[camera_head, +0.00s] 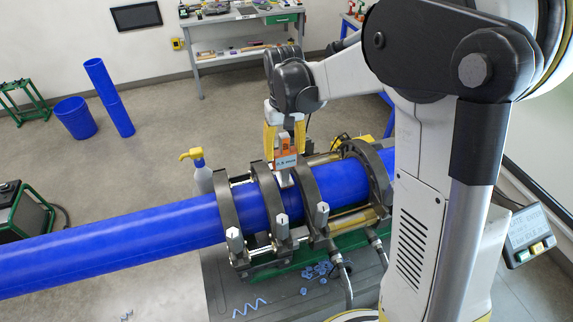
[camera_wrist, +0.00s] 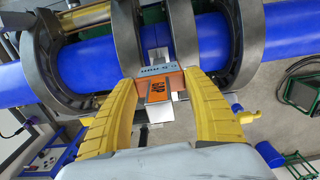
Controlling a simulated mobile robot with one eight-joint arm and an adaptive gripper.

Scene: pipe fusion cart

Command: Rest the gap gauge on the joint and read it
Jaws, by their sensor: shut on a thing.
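The gap gauge (camera_head: 286,163) is a small grey and orange block with a display. My gripper (camera_head: 285,140) has yellow fingers and is shut on the gauge, just above the blue pipe between two dark clamp rings. In the wrist view the gauge (camera_wrist: 162,84) sits between the fingertips of my gripper (camera_wrist: 158,88), and its light foot reaches to the pipe. Whether the foot touches cannot be told. The blue pipe (camera_head: 110,248) runs across the cart through the clamps (camera_head: 262,190).
A spray bottle (camera_head: 198,170) with a yellow head stands behind the pipe. Blue shavings (camera_head: 318,270) lie on the cart's base. A control screen (camera_head: 525,232) is at the right. A workbench (camera_head: 240,30) stands at the back. The floor at left is mostly free.

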